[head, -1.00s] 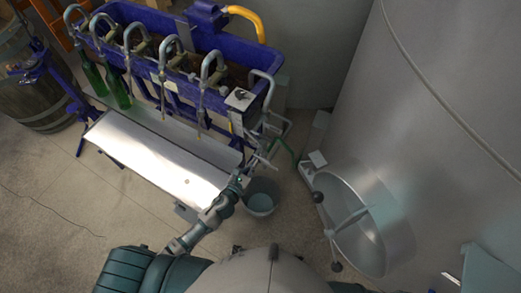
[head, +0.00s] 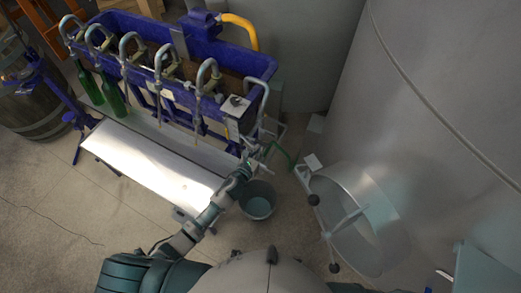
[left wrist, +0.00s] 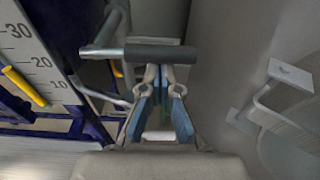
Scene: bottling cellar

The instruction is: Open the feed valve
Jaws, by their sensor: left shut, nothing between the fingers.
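A grey lever with a dark cylindrical grip (left wrist: 160,52) lies crosswise in the left wrist view; it appears to be the feed valve's handle. My left gripper (left wrist: 160,76) is shut and empty, its fingertips just below the grip in the picture. I cannot tell whether they touch it. In the head view my left gripper (head: 249,160) is at the right end of the blue filling trough (head: 228,92), among thin metal pipes. The valve body is too small and partly hidden to make out. My right gripper is not in view.
A bucket (head: 258,205) stands on the floor below my left gripper. A green hose (head: 283,157) runs beside it. A large steel tank with an open round hatch (head: 350,232) is at the right. Green bottles (head: 113,98) stand at the left spouts. A scale (left wrist: 28,52) shows left.

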